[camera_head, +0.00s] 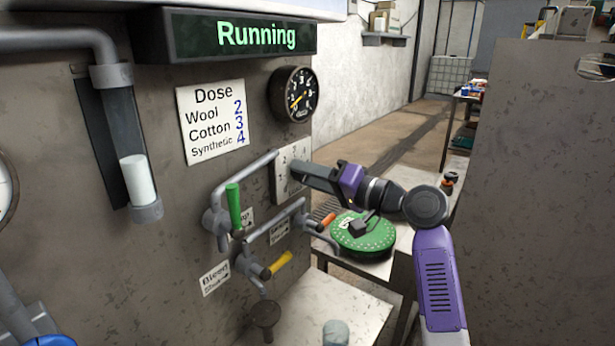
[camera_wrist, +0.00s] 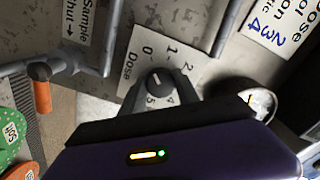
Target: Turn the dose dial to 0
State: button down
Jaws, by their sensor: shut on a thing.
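The dose dial is a dark round knob (camera_wrist: 159,82) on a white plate marked "Dose" with numerals around it. In the wrist view the 0, 1 and 2 show beyond the knob, with the 4 and 5 on its near side. A small pale mark shows on the knob, but I cannot tell for sure which numeral it points to. My gripper (camera_wrist: 160,92) has a finger on each side of the knob and is shut on it. In the head view my gripper (camera_head: 296,172) reaches the dial plate (camera_head: 283,183) from the right and hides the knob.
A dose card (camera_head: 213,121) lists Wool 2, Cotton 3, Synthetic 4. A gauge (camera_head: 294,94) is above the dial, and a "Running" display (camera_head: 240,36) higher up. Pipes with a green handle (camera_head: 234,208) and a yellow handle (camera_head: 280,263) stick out below left. A green round object (camera_head: 362,235) lies below my gripper.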

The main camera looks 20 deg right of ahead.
jog(key=shift+f, duration=0.15)
jog(key=c, duration=0.9)
grip_release()
jog(key=shift+s+d, duration=0.1)
jog(key=v, duration=0.7)
jog(key=shift+s, duration=0.25)
jog(key=shift+d, duration=0.15)
jog(key=p+v, duration=0.1)
jog(key=v, duration=0.8)
jog(key=shift+p, duration=0.4)
